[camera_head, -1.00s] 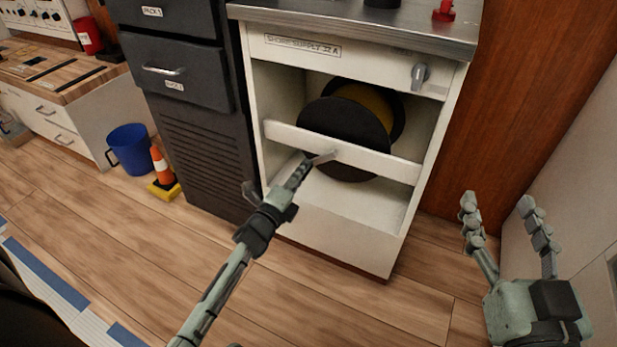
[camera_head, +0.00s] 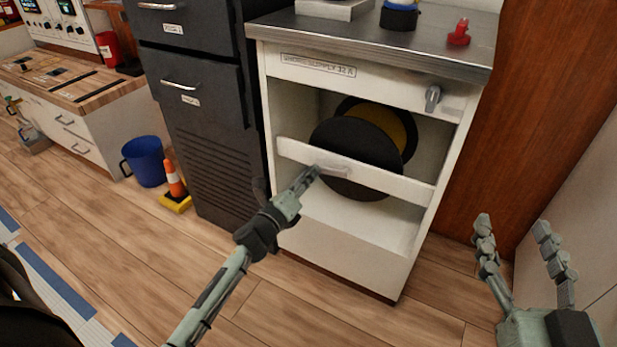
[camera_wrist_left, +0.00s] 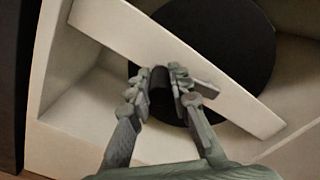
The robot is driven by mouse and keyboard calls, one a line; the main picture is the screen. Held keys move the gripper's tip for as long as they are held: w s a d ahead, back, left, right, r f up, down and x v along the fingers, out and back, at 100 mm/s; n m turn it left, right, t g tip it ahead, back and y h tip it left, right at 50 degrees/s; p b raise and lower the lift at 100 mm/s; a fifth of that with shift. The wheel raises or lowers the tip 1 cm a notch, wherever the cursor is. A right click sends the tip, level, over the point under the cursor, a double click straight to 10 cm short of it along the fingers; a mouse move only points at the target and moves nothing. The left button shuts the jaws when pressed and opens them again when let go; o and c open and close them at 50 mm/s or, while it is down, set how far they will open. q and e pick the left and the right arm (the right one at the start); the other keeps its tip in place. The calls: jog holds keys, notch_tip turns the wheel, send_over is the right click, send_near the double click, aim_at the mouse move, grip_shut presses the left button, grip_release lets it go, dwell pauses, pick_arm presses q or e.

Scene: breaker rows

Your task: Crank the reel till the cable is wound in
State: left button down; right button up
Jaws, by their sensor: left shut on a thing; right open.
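The reel is a black-flanged drum (camera_head: 357,152) with a yellow cable (camera_head: 393,120) wound behind the front flange. It sits in the open bay of the white "SHORE SUPPLY 32 A" cabinet (camera_head: 330,243), behind a white crossbar (camera_head: 400,189). A small pale grey crank (camera_head: 338,171) shows at the front of the crossbar. My left gripper (camera_head: 314,173) is at the crank, its fingers shut on the crank handle; in the left wrist view the handle (camera_wrist_left: 159,80) is partly hidden between the fingers. My right gripper (camera_head: 513,232) is open and empty, right of the cabinet.
A grey knob (camera_head: 433,98) is on the cabinet's upper right front. A red item (camera_head: 459,32) and a blue-black item (camera_head: 399,16) stand on its top. Dark drawers (camera_head: 200,95), a blue bucket (camera_head: 144,162) and an orange cone (camera_head: 174,180) are to the left. Wood floor in front is clear.

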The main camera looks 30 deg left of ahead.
pick_arm(q)
jog(key=shift+w+r, duration=0.1)
jog(key=shift+r, duration=0.15)
jog(key=c, duration=1.4)
grip_release()
jog(key=shift+f, duration=0.15)
jog(key=s, duration=1.2)
jog(key=shift+a, duration=0.2)
